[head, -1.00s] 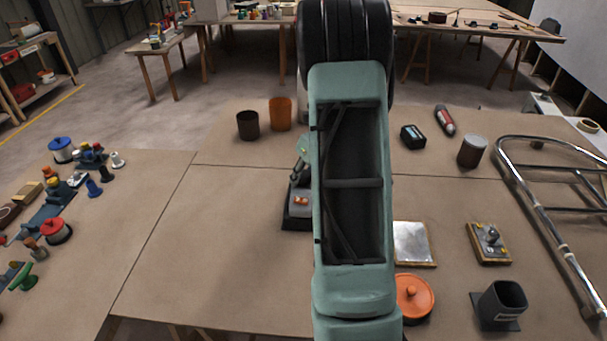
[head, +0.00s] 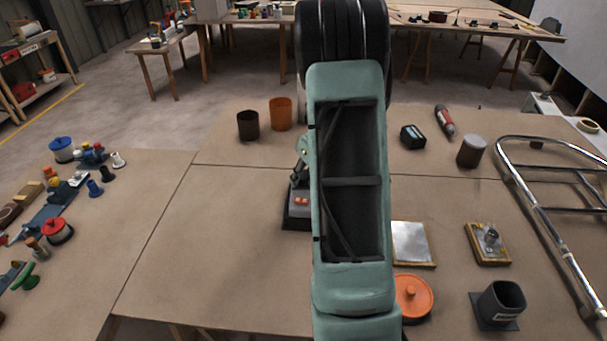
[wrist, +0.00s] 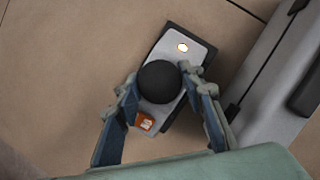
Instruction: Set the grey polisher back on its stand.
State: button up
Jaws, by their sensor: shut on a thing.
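The grey polisher (wrist: 170,62) has a round black knob, an orange switch and a small pale hexagonal mark. My gripper (wrist: 160,82) is shut on the polisher, with one finger on each side of the black knob. A dark flat base, seemingly the stand (wrist: 196,53), shows beneath the polisher's edges. In the head view the grey polisher (head: 299,210) is over the dark base (head: 295,224), partly hidden behind my arm. Whether it rests fully on the base or hovers just above cannot be told.
An orange lidded pot (head: 413,297), a metal plate (head: 412,243) and a dark square cup (head: 502,302) stand to the right. The tabletop left of the base is clear.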

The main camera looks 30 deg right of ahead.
jog(key=shift+f+b, duration=0.35)
jog(key=shift+f, duration=0.1)
dwell(0.4)
jog(key=o, duration=1)
jog(key=shift+o, duration=0.3)
jog(key=shift+f, duration=0.15)
jog(key=p+v, duration=0.7)
jog(key=v, duration=0.4)
jog(key=shift+p, duration=0.4)
